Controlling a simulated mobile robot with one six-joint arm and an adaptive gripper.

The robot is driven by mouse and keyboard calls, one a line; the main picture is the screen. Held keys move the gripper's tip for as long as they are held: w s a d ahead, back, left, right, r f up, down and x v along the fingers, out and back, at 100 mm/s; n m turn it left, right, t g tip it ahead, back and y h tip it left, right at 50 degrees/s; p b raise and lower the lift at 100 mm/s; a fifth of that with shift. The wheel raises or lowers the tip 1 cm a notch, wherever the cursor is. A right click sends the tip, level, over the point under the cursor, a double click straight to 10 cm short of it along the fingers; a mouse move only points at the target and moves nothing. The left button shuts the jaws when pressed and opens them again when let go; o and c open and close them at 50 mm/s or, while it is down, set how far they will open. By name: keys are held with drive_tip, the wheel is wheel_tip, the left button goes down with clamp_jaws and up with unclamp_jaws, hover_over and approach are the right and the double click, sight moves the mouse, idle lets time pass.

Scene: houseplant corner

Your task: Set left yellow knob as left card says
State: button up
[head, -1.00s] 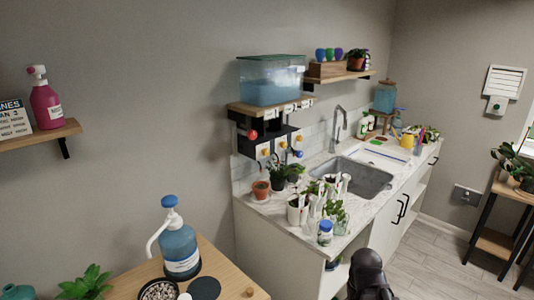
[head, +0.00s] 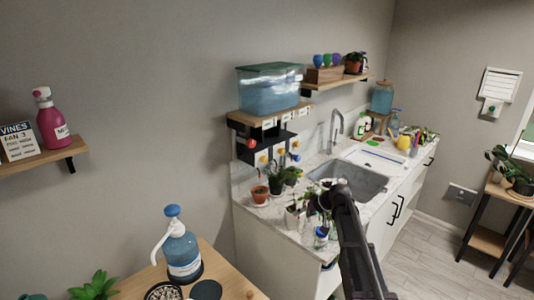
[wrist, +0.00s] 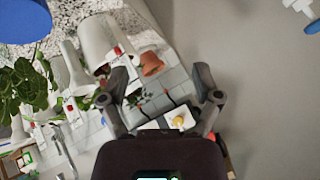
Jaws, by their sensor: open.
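Two yellow knobs sit on white plates on the dark panel under the water tank in the head view. The left yellow knob (head: 263,159) is beside the right yellow knob (head: 281,151). White cards (head: 268,123) line the shelf edge above; their writing is too small to read. My gripper (head: 321,202) is over the counter plants, in front of and to the right of the panel, apart from the knobs. In the wrist view my gripper (wrist: 160,75) is open and empty. A yellow knob (wrist: 178,121) on a white plate shows between its fingers; I cannot tell which one.
A red knob (head: 251,143) and a blue knob (head: 296,158) are on the same panel. A terracotta pot (head: 260,193) and several plants stand on the counter below. The water tank (head: 270,90) is above. A pump bottle (head: 180,250) stands on the near table.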

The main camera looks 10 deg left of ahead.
sight(266, 160)
drive_tip(key=w+a+r+t+y+p, duration=0.1)
drive_tip(key=w+a+r+y+p, duration=0.1)
drive_tip(key=w+r, duration=0.4)
drive_tip(key=w+a+r+n+t+y+p, duration=0.1)
drive_tip(key=w+a+r, duration=0.3)
drive_tip(key=w, duration=1)
wheel_tip(266, 160, up, 3)
drive_tip(key=shift+w+a+f+t+y+p, duration=0.1)
drive_tip(key=shift+w+a+t+y+p, duration=0.1)
drive_tip(key=shift+t+y+p, duration=0.45)
drive_tip(key=shift+a, duration=0.15)
drive_tip(key=b+x, duration=0.4)
drive_tip(key=x, duration=0.7)
drive_tip(key=shift+w+a+f, duration=0.2)
drive_tip(key=shift+b+x, duration=0.3)
drive_tip(key=shift+x, duration=0.65)
drive_tip(key=shift+s+a+r, duration=0.1)
drive_tip(key=shift+r, duration=0.05)
clamp_jaws()
